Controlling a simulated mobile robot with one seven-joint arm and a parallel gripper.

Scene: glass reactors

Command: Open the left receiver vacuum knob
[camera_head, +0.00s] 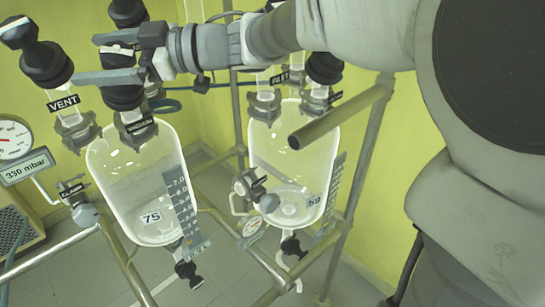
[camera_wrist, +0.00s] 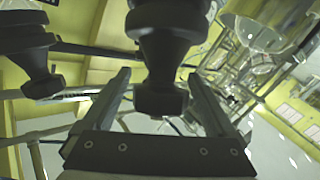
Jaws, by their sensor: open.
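The left receiver (camera_head: 137,185) is a clear glass vessel marked 75, with a VENT label and a VACUUM label on its top necks. The black vacuum knob (camera_head: 122,97) stands above the VACUUM label, its upper part partly hidden by my gripper (camera_head: 88,58). My gripper is open, with one finger on each side of this knob's upper part. In the wrist view, a black knob (camera_wrist: 162,98) lies between the two open fingers of my gripper (camera_wrist: 160,75), with gaps visible on both sides.
The black vent knob (camera_head: 45,63) stands close left of my fingers. Another black knob (camera_head: 127,12) is just above them. The right receiver (camera_head: 293,165) stands in a metal frame (camera_head: 342,112). A gauge (camera_head: 14,138) reading 330 mbar is at the left edge.

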